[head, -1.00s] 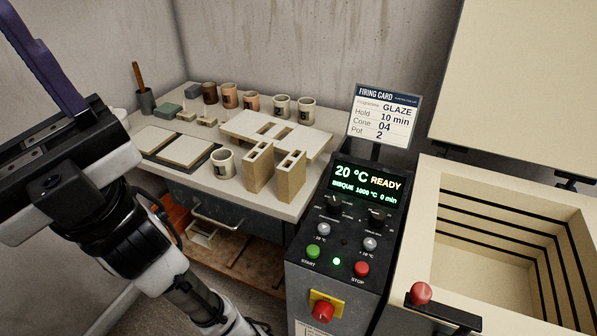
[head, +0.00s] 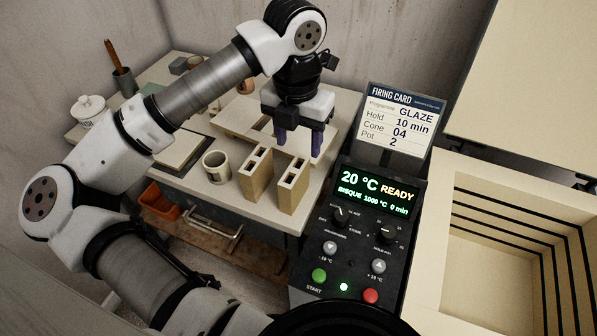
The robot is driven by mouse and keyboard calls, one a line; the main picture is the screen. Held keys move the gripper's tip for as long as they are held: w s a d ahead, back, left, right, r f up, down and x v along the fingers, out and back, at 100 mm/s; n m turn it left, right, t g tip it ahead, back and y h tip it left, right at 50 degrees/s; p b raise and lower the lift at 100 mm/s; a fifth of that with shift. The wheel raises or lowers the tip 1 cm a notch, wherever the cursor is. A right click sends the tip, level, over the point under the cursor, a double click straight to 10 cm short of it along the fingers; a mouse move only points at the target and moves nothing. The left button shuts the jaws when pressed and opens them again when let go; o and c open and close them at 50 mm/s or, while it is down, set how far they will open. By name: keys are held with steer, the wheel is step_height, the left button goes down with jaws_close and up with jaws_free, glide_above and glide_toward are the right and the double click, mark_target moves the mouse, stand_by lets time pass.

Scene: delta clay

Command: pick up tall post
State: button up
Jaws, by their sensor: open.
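Two tall beige posts with slotted tops stand upright near the front right of the table: a left one (head: 256,177) and a right one (head: 293,186). I cannot tell which of them the task names. My gripper (head: 298,148) points down with its purple fingers apart and nothing visible between them. In the picture it is just beyond and above the posts, over the far part of the table. Its distance to the posts is hard to judge. The posts' lower parts show down to the table.
A mug (head: 216,166) stands just left of the posts. A pale slab (head: 231,121) lies behind, partly hidden by my arm. The kiln control panel (head: 363,217) and firing card (head: 400,128) are to the right, beside the open kiln (head: 456,190). A lidded jar (head: 89,112) stands at the left.

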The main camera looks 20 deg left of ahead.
mark_target(295, 169)
steer(key=f, duration=0.3)
steer(key=f+p, duration=0.1)
steer(key=f, duration=0.4)
steer(key=shift+s+a+f, duration=0.15)
steer(key=shift+a+f, duration=0.1)
steer(key=shift+f, duration=0.05)
steer(key=shift+s+f+p, duration=0.2)
steer(key=shift+f+p, duration=1)
steer(key=shift+f, duration=1.4)
jaws_close()
steer(key=shift+r, duration=0.1)
